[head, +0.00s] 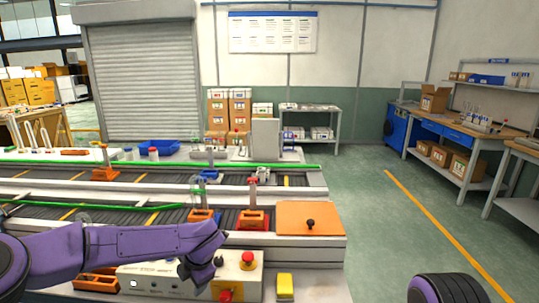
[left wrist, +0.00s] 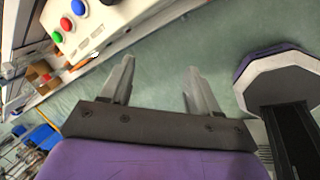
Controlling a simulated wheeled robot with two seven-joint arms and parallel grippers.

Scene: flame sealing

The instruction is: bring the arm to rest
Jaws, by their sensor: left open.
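My left arm comes in from the left in the head view, and its purple wrist with the dark left gripper (head: 200,272) is over the white control box (head: 150,281) at the front of the bench. In the left wrist view the left gripper (left wrist: 158,85) has its two grey fingers apart, with nothing between them but green floor behind. The control box also shows in the left wrist view (left wrist: 105,28), with red, blue and green buttons, apart from the fingers. My right gripper is not seen; only a purple and black part of mine shows at the head view's bottom right.
A red button (head: 248,257) and a yellow block (head: 285,287) sit at the bench's front. An orange plate with a black knob (head: 310,224) lies behind them. Conveyors (head: 140,216) with orange holders run left. The green floor (head: 390,245) to the right is clear.

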